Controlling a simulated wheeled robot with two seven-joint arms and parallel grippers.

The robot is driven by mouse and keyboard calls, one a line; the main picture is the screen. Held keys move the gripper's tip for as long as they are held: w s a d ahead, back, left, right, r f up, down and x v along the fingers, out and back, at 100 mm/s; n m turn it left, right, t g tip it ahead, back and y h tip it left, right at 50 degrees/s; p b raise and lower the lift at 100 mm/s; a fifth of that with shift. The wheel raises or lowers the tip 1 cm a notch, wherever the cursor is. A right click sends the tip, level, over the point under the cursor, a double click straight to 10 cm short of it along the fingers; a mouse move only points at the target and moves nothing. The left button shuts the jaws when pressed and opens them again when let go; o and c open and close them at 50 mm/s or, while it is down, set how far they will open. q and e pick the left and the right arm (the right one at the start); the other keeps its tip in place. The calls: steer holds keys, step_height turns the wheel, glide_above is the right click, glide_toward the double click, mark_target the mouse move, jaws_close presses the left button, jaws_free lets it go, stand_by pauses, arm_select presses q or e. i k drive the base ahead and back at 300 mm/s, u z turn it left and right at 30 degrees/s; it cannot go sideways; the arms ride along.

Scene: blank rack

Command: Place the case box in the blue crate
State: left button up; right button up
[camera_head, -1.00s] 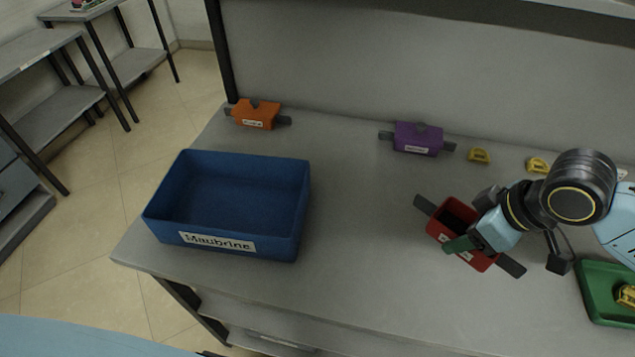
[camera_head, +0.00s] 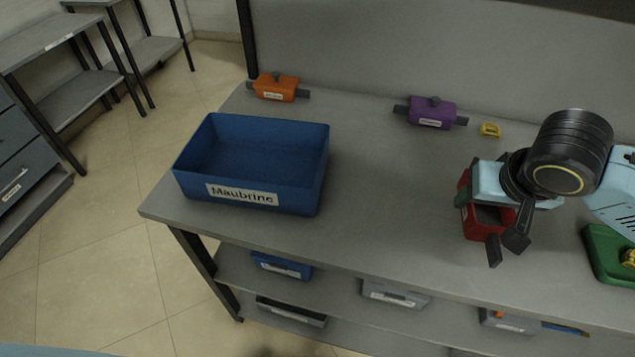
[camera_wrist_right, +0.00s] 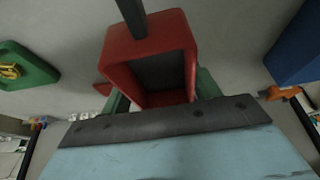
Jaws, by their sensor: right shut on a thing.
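The blue crate (camera_head: 268,198), labelled "Maubrine", stands on the left part of the grey bench top and looks empty. My right gripper (camera_head: 482,200) is shut on a small open red box (camera_head: 490,218) with dark bar handles, right of the crate and apart from it. I take this red box as the case box; its label is not readable here. In the right wrist view the red box (camera_wrist_right: 118,62) sits between the green fingertips, its dark inside visible. I cannot tell how far it is above the bench. My left gripper is not in view.
An orange box (camera_head: 274,88) and a purple box (camera_head: 432,113) stand along the back, with a small yellow item (camera_head: 490,130). A green tray (camera_head: 606,258) is at right. Bench top between crate and red box is clear. Boxes sit on shelves below.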

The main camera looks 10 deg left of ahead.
mark_target(261, 169)
steer(key=u, duration=0.45)
steer(key=k, duration=1)
steer(key=u, duration=1)
steer(key=i, duration=1.7)
steer(key=z, duration=1.1)
